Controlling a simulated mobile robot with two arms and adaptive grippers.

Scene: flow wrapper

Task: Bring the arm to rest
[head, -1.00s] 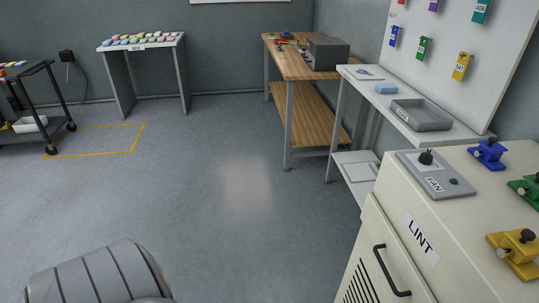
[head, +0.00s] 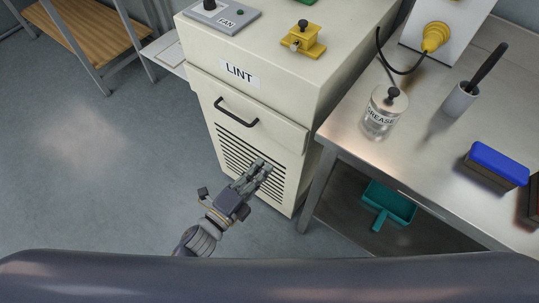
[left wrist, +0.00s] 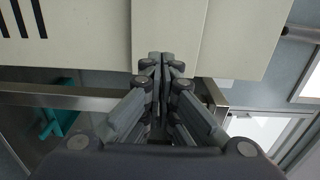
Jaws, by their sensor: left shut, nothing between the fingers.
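My left gripper (head: 258,178) is in the lower middle of the head view, in front of the vented lower front of the cream LINT cabinet (head: 290,70). Its fingers point up and to the right. In the left wrist view the fingers (left wrist: 162,68) are together at the tips, with nothing between them. The cabinet's cream side (left wrist: 85,40) shows beyond them; I cannot tell the exact gap. My right gripper is not in view.
A teal dustpan (head: 388,205) lies below. A black drawer handle (head: 236,112) sticks out. Floor at left (head: 90,170) is clear.

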